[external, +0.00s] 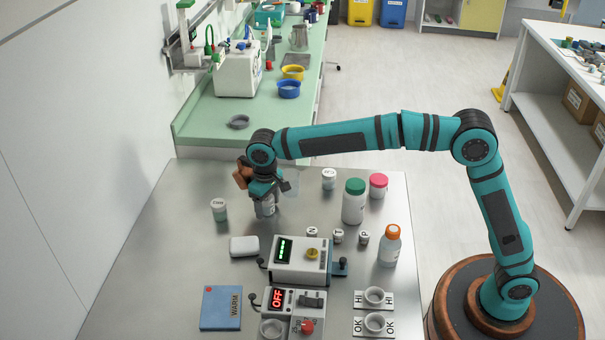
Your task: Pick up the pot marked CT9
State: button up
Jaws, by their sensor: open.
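My gripper (268,195) points down at the left of the steel table, with its jaws open around or just above a small pale pot (265,209). The gripper hides the top of this pot, so I cannot read its mark. Another small white-lidded pot (219,211) stands to the left, with lettering on its lid too small to read surely. A third small white-lidded pot (329,179) stands to the right, near the back edge; its lid mark is also unclear.
A green-capped bottle (354,203), a pink-lidded jar (378,187) and an orange-capped bottle (389,247) stand to the right. In front are small lettered pieces (338,237), a white device (300,262), a white box (244,247) and a blue booklet (221,309).

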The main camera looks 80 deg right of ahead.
jog(key=c, duration=1.1)
jog(key=shift+o, duration=0.2)
